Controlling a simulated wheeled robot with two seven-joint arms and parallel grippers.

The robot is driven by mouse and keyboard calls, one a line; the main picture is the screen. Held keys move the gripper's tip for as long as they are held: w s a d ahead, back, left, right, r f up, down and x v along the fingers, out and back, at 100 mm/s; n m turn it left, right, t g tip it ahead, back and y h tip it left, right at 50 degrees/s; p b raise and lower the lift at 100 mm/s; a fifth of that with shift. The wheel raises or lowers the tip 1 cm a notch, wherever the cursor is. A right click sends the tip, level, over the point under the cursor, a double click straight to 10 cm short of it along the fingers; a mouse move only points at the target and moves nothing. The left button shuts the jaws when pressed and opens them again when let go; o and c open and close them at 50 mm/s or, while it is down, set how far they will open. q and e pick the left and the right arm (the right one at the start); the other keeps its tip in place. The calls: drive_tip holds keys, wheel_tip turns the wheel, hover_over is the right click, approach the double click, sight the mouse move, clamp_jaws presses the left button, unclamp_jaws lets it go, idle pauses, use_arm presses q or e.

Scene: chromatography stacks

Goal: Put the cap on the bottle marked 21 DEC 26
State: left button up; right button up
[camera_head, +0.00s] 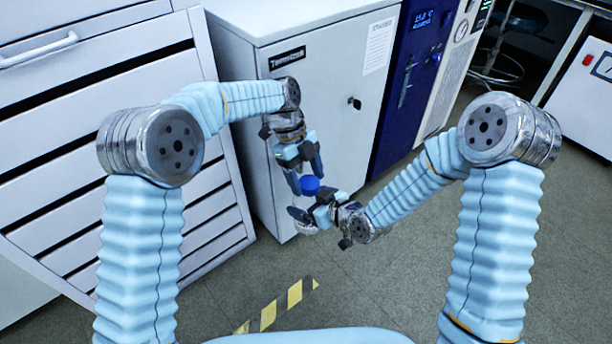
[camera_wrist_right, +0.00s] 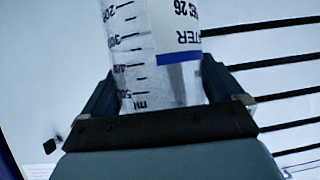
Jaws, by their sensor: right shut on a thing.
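A clear graduated bottle (camera_wrist_right: 135,60) stands between the fingers of my right gripper (camera_wrist_right: 170,95) in the right wrist view. Its white label with a blue stripe appears upside down; "EC 26" and "TER" can be read. In the head view my right gripper (camera_head: 316,215) is shut on the bottle, which is mostly hidden there. The blue cap (camera_head: 309,185) is just above it, at the fingertips of my left gripper (camera_head: 306,182), which points down from above. I cannot tell whether the left fingers touch the cap, or whether the cap touches the bottle.
A white drawer cabinet (camera_head: 95,110) stands at the left. A white cabinet (camera_head: 325,110) is directly behind the grippers, with a dark blue unit (camera_head: 408,85) to its right. A stool (camera_head: 495,70) is at the back right. Open floor (camera_head: 400,270) with yellow striped tape (camera_head: 270,312) lies below.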

use_arm(q)
drive_tip(key=shift+o, duration=0.6)
drive_tip(key=shift+r, duration=2.25)
drive_tip(key=shift+c, duration=0.4)
